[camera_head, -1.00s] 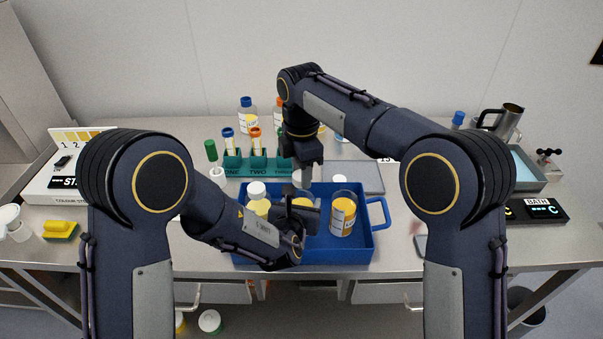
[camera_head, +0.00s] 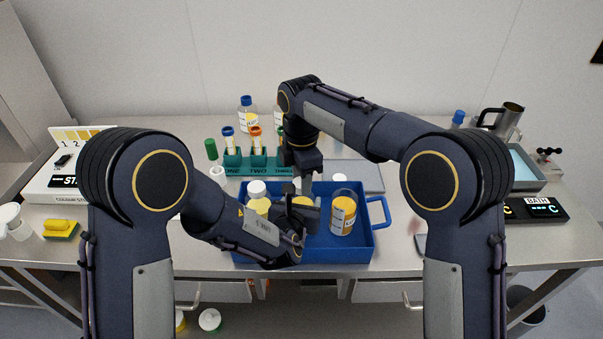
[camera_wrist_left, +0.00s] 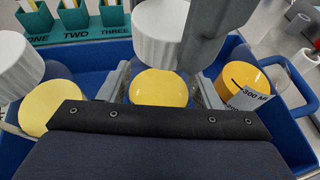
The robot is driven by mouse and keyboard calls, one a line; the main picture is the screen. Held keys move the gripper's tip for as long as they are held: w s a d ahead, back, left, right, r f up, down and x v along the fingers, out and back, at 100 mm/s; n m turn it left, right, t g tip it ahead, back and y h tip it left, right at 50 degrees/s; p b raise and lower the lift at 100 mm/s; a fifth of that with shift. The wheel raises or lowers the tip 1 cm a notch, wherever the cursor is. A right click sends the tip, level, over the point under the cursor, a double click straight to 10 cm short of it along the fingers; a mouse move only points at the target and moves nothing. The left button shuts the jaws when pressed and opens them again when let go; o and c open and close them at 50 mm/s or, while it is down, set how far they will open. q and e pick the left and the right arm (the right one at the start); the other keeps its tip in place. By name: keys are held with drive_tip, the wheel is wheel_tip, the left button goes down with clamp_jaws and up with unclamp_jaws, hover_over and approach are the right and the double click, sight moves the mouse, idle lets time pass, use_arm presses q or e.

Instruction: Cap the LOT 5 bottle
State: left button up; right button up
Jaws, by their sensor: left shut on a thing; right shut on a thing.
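Three bottles with yellow contents stand in the blue tray (camera_head: 372,228). The left bottle (camera_head: 258,206) has a white cap (camera_wrist_left: 20,65) on. My left gripper (camera_wrist_left: 160,90) is shut around the middle bottle (camera_wrist_left: 158,88), one finger on each side. My right gripper (camera_head: 303,178) is shut on a white ribbed cap (camera_wrist_left: 160,33) at the middle bottle's top. I cannot tell whether the cap touches its rim. The right bottle (camera_head: 343,215) is uncapped, with a label partly readable as "300". The middle bottle's label is hidden, so I cannot read LOT 5.
A green rack (camera_head: 257,163) with tubes stands behind the tray. Reagent bottles (camera_head: 247,112) stand farther back. A grey plate (camera_head: 358,174) lies behind right. A BATH controller (camera_head: 537,209) sits at right, a yellow sponge (camera_head: 60,229) at left.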

drive_tip(key=shift+f, duration=0.55)
idle(0.5)
